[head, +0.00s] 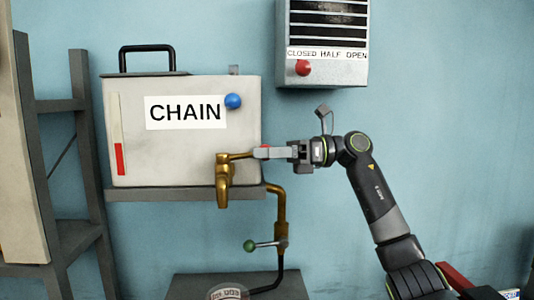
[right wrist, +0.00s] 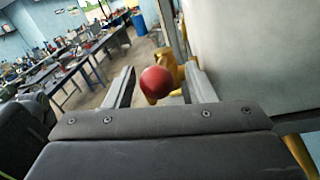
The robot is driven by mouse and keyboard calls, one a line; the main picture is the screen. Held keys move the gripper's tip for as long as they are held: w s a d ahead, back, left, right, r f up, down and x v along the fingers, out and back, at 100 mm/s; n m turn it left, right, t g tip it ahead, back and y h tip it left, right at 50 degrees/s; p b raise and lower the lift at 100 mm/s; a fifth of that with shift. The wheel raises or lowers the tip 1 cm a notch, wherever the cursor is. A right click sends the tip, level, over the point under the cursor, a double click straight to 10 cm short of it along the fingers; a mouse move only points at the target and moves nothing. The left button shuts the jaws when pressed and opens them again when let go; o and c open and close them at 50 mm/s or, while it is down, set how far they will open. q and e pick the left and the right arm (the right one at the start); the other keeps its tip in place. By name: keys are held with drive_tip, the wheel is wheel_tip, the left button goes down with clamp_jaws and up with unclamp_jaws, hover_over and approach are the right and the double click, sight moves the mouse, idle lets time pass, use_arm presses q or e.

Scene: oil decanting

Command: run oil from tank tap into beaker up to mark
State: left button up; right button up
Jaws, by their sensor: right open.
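The pale tank (head: 190,160) labelled CHAIN sits on a wall shelf, with a brass tap (head: 223,180) at its lower front. My right gripper (head: 262,152) reaches in from the right beside the tap. In the right wrist view its open fingers (right wrist: 158,85) stand on either side of a red ball knob (right wrist: 157,82), with brass behind it. Whether the fingers touch the knob cannot be told. A clear round vessel (head: 228,292), perhaps the beaker, shows only its top at the bottom edge, below the tap. Its mark and contents cannot be made out. My left gripper is out of view.
A brass pipe (head: 279,208) with a green-knobbed lever (head: 250,246) runs down right of the tap to a dark stand (head: 185,288). A vent box (head: 322,60) with a red knob hangs above my arm. A dark rack (head: 72,180) stands left. The wall at right is clear.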

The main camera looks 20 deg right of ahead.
drive_tip(key=shift+d, duration=0.1)
drive_tip(key=shift+s+d+f, duration=0.1)
drive_tip(key=shift+d, duration=0.15)
drive_tip(key=b+v, duration=0.5)
drive_tip(key=v, duration=1.1)
drive_tip(key=shift+d, duration=0.4)
